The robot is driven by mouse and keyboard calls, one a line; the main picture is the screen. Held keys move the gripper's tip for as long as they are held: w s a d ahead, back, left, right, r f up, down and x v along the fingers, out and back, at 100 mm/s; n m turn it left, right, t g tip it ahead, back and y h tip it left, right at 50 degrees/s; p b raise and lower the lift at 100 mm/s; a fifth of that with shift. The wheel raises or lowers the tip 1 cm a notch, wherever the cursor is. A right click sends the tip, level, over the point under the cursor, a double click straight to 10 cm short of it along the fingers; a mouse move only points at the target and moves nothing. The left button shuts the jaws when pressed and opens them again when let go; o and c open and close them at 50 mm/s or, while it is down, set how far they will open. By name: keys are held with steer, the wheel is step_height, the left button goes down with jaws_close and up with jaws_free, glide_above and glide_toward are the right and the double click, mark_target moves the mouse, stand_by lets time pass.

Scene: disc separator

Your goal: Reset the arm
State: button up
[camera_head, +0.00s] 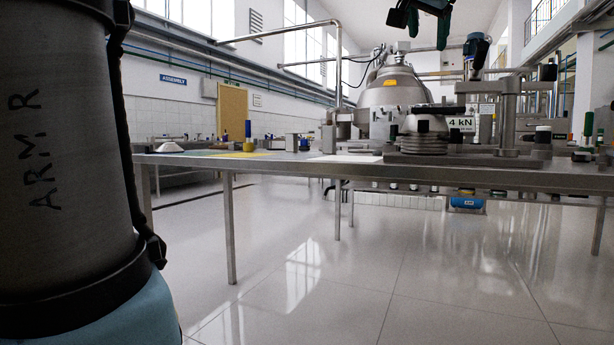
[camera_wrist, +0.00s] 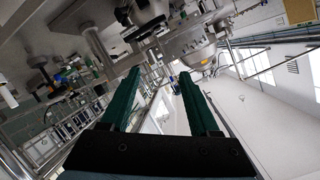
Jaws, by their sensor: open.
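My gripper (camera_head: 420,22) shows at the top edge of the head view, high above the steel table (camera_head: 300,168). Its two dark green fingers are spread apart with nothing between them. In the wrist view the gripper (camera_wrist: 160,73) is also open, its fingers reaching away from the dark palm. The wrist view is strongly tilted. Most of the arm behind the gripper is outside the head view. My gripper touches nothing that I can see.
A stack of grey discs (camera_head: 424,143) and a press-like frame (camera_head: 509,110) stand on the table's right half. A large steel separator bowl (camera_head: 394,92) is behind. A small yellow-and-blue item (camera_head: 248,135) stands further left. Open floor (camera_head: 330,270) lies in front.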

steer(key=w+a+f+n+g+y, duration=0.15)
steer(key=a+f, duration=0.25)
steer(key=f, duration=0.6)
steer(key=w+a+f+n+g+y, duration=0.1)
steer(key=w+a+f+g, duration=0.2)
steer(key=f, duration=0.6)
steer(key=w+a+f+n+g+y, duration=0.15)
steer(key=a+f, duration=0.35)
steer(key=f, duration=0.5)
steer(key=s+a+f+n+g+y, duration=0.1)
steer(key=s+a+f+n+g, duration=0.1)
steer(key=s+a+f, duration=0.35)
steer(key=s+a+f+n+g, duration=0.25)
steer(key=a+f, duration=0.35)
steer(key=f, duration=0.5)
steer(key=s+a+f+n+g+y, duration=0.1)
steer(key=s+a+f+n, duration=0.1)
steer(key=s+a+f, duration=0.45)
step_height(320, 180, up, 34)
steer(key=d+p, duration=0.1)
steer(key=p, duration=3.5)
steer(key=shift+w+f, duration=0.15)
steer(key=shift+w, duration=0.3)
